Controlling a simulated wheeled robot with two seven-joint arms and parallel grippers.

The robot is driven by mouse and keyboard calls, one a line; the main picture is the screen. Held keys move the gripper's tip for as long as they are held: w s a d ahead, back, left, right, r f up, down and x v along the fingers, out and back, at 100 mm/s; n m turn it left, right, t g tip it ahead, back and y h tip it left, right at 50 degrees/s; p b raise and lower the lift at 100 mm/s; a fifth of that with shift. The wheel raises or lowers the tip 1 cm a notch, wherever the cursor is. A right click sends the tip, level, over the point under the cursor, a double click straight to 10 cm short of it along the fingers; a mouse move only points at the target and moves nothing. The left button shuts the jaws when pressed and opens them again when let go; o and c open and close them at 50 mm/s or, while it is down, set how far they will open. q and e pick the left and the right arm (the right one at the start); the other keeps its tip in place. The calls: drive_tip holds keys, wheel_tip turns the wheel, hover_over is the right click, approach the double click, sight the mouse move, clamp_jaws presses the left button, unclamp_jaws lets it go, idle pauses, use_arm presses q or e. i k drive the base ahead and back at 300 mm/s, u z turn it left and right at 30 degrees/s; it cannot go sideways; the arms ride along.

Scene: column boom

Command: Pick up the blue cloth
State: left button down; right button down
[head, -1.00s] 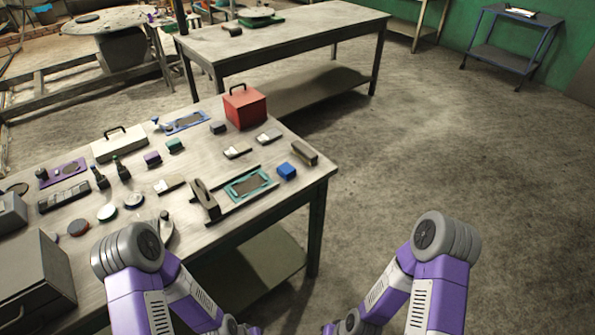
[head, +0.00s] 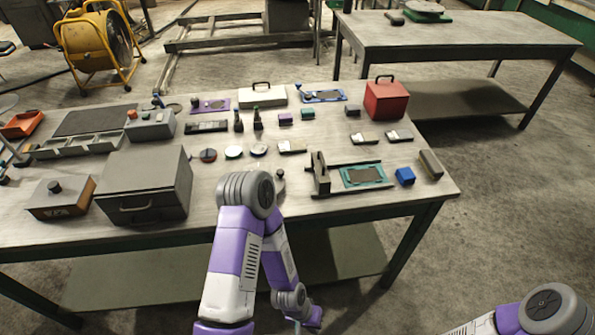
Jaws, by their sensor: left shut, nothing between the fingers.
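A small bright blue folded piece (head: 405,176), which looks like the blue cloth, lies on the workbench near its right front corner. It sits between a teal-framed plate (head: 363,176) and a grey-brown block (head: 430,164). My left gripper (head: 302,324) is at the bottom edge of the head view, in front of the bench and well apart from the cloth. It is shut and holds nothing; its tips are partly cut off. My right arm shows only at the bottom right corner, and its gripper is out of the picture.
The workbench (head: 240,215) holds a red box (head: 386,99), a grey metal case (head: 147,184), a white case (head: 262,95) and several small tools. An upright bracket (head: 320,172) stands left of the teal plate. Floor right of the bench is clear.

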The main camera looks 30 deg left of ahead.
sight(405, 176)
drive_tip(key=z, duration=0.5)
drive_tip(key=k, duration=0.6)
drive_tip(key=z, duration=1.05)
drive_tip(key=i, duration=0.85)
drive_tip(key=u, duration=0.55)
drive_tip(key=i, duration=0.8)
drive_tip(key=u, duration=0.9)
